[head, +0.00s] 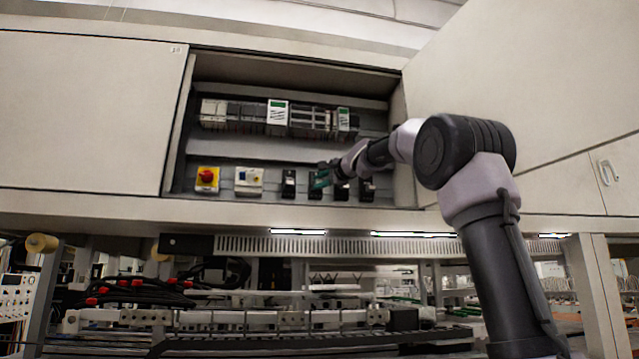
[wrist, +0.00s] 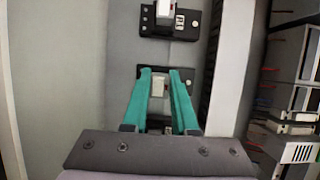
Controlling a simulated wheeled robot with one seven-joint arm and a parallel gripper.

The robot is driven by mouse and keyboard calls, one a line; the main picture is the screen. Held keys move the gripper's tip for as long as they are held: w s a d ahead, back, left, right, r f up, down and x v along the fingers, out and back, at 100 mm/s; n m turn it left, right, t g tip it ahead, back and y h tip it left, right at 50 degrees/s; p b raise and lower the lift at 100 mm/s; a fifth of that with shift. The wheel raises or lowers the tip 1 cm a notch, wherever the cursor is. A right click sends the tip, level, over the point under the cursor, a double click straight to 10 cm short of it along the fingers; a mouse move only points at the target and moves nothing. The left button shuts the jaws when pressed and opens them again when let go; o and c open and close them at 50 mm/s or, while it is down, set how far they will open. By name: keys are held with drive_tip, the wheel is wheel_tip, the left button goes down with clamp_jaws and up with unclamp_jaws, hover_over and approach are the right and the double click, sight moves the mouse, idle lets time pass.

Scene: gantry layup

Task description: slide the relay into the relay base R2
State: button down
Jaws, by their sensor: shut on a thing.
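My gripper (head: 320,179) reaches into the open cabinet, its teal fingers in front of the row of black relay bases. In the wrist view, my gripper (wrist: 160,72) is shut on a pale block, the relay (wrist: 158,88). A black base (wrist: 143,71) shows just behind the fingertips; I cannot tell whether the relay touches it or sits in it. In the head view this seems to be the second base from the left (head: 315,193), partly covered by the fingers. No R2 label is readable.
Another base (wrist: 180,31) with a pale part on it lies beyond the fingertips in the wrist view. A red-knobbed yellow switch (head: 207,179) and a white box (head: 248,181) stand left of the bases. A row of modules (head: 277,117) runs above.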

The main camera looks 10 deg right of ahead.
drive_tip(key=shift+w, duration=1.05)
drive_tip(key=c, duration=0.6)
unclamp_jaws()
drive_tip(key=v, duration=1)
drive_tip(key=shift+s+d, duration=0.15)
drive_tip(key=shift+s, duration=0.2)
